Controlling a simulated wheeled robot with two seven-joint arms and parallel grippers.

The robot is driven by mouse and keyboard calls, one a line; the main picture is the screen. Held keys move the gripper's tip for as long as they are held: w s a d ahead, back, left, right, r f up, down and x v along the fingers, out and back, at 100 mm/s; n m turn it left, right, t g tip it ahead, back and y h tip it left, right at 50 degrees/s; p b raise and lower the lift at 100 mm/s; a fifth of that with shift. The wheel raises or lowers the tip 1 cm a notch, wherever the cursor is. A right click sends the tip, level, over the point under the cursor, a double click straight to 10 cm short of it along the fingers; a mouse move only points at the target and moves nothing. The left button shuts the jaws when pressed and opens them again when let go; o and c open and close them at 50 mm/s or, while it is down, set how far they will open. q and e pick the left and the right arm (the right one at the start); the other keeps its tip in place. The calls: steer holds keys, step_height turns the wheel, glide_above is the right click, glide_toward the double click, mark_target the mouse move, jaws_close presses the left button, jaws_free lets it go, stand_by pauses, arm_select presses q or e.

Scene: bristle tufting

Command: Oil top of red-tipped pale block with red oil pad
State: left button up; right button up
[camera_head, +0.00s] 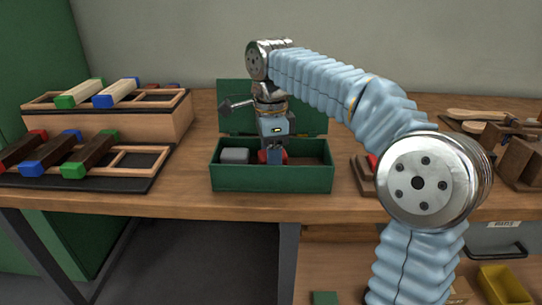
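My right gripper (275,157) points down into an open green box (285,181), coming in from the right. Its fingers are low in the box, beside or on a red pad (263,156) that is partly hidden by them. I cannot tell whether they are open or shut on it. A grey block or pad (234,155) lies at the box's left. I cannot clearly make out a red-tipped pale block. A small red piece (372,161) shows at a brown wooden fixture (362,176) right of the box, mostly hidden behind my arm. My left gripper is not in view.
At left, a raised rack (160,113) holds pale blocks with green (66,101) and blue (104,100) tips. A lower rack (120,181) holds dark blocks with red, blue and green tips. Wooden tools (480,115) lie at right. A yellow bin (503,285) stands below.

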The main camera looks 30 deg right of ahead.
stand_by(0.5)
step_height(320, 180, up, 3)
steer(key=p, duration=0.2)
steer(key=shift+p, duration=0.4)
steer(key=shift+r+p, duration=0.3)
steer(key=shift+r, duration=1.65)
